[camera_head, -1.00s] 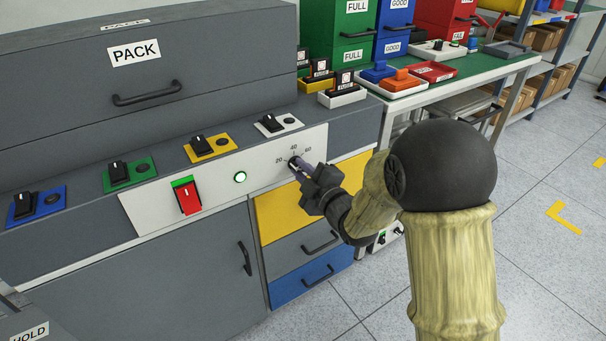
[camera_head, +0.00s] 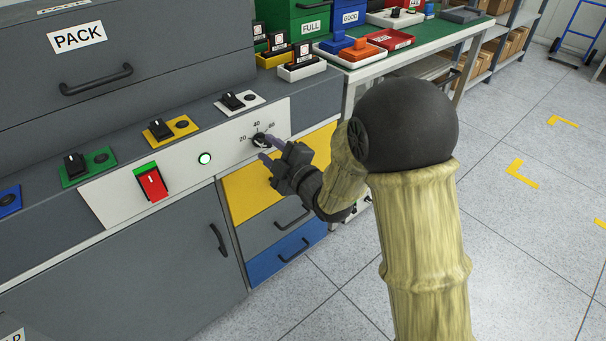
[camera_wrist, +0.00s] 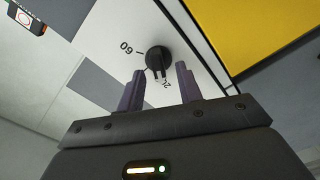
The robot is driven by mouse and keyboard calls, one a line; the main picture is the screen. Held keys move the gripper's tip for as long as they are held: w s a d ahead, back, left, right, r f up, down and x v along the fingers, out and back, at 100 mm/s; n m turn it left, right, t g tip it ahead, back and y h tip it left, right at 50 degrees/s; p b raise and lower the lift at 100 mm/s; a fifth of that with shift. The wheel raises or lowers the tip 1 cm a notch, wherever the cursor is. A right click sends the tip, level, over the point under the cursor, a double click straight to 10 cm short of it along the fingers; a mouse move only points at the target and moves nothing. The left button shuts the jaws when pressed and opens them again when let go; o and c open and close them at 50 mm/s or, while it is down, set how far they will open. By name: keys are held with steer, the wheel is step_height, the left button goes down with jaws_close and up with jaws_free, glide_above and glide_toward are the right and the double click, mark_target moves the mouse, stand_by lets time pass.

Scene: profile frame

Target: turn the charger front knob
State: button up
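The charger front knob (camera_head: 260,140) is a round black dial on the light front panel, with 20, 40 and 60 printed around it. In the wrist view the knob (camera_wrist: 158,59) shows a raised ridge running toward the lower edge, near a partly hidden number. My gripper (camera_head: 266,149) is in front of the panel at the knob. The knob's exact setting is hard to read.
Left of the knob are a lit green lamp (camera_head: 204,158) and a red switch (camera_head: 152,183). Several small switches line the ledge above. A yellow drawer (camera_head: 245,192) is below.

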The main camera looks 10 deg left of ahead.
steer(key=b+v, duration=0.2)
steer(key=v, duration=0.8)
steer(key=shift+s+f, duration=0.2)
steer(key=shift+s+d+b, duration=0.15)
steer(key=shift+d+b, duration=0.1)
steer(key=shift+b, duration=0.75)
steer(key=b+v, duration=0.2)
steer(key=b, duration=0.1)
steer(key=b+v, duration=0.3)
steer(key=shift+r, duration=0.2)
